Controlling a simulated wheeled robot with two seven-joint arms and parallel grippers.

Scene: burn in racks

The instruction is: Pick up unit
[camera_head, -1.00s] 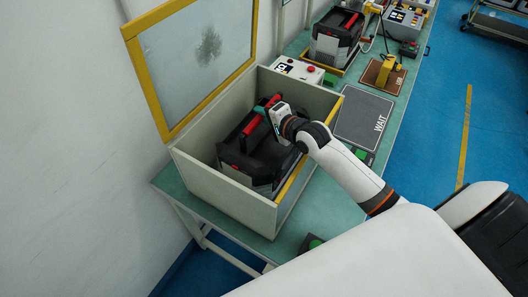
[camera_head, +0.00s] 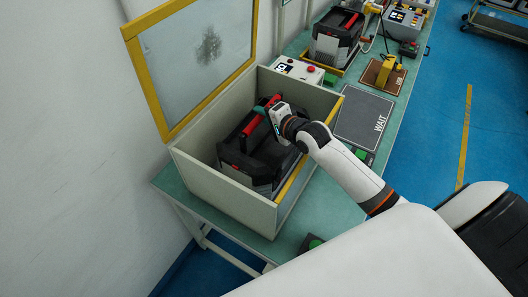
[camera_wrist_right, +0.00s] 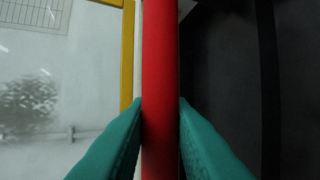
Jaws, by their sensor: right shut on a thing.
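The unit (camera_head: 243,165) is a black case with a red bar handle (camera_head: 252,127). It sits inside an open cream box (camera_head: 222,197) with yellow edging. My right gripper (camera_head: 262,110) reaches in over the box's right wall and is shut on the red handle. In the right wrist view the two teal fingertips (camera_wrist_right: 160,112) press on both sides of the red handle (camera_wrist_right: 160,60). Whether the unit's underside touches the box floor is hidden. My left gripper is not in view.
The box's yellow-framed clear lid (camera_head: 198,55) stands open on the left. A grey WAIT mat (camera_head: 364,118) lies to the right, bare. Farther back are a control box with a red button (camera_head: 299,70), another unit (camera_head: 334,40) and a yellow device (camera_head: 388,69) on a brown pad.

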